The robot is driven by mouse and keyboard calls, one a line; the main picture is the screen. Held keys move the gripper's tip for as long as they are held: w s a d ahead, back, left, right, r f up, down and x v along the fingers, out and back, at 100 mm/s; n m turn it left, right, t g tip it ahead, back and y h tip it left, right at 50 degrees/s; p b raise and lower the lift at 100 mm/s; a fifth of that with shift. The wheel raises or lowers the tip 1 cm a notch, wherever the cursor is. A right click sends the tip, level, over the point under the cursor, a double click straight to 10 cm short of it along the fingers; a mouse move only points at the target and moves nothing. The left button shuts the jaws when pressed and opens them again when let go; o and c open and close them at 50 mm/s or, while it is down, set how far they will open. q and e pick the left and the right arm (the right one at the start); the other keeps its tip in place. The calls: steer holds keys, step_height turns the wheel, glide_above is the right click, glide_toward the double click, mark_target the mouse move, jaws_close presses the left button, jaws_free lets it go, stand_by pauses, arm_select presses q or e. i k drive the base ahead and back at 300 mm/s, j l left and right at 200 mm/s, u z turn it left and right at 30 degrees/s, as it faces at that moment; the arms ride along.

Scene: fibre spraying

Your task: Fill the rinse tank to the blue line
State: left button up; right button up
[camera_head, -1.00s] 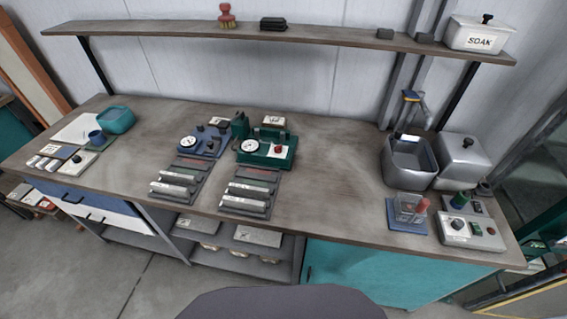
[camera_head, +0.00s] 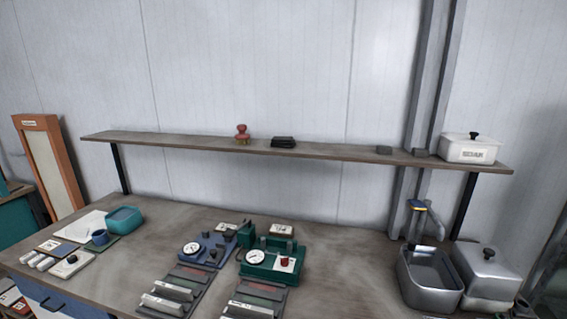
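An open metal tank (camera_head: 428,283) stands at the right of the workbench, its near edge close to the bottom of the head view. A tap (camera_head: 417,212) with a blue and yellow top stands behind it. A second metal tank (camera_head: 486,270) with a lid and a dark knob stands right beside it. I cannot make out a blue line or a water level, and I cannot tell which tank is the rinse tank. Neither of my grippers is in view.
A wall shelf (camera_head: 330,152) holds a red-handled brush (camera_head: 242,134), dark blocks (camera_head: 283,142) and a white lidded SOAK box (camera_head: 469,149). Green (camera_head: 270,261) and blue (camera_head: 205,249) gauge devices stand mid-bench. Bare bench (camera_head: 345,265) lies left of the tanks.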

mark_target(416, 203)
steer(key=z, duration=1.25)
steer(key=l, duration=0.2)
steer(key=k+z, duration=0.05)
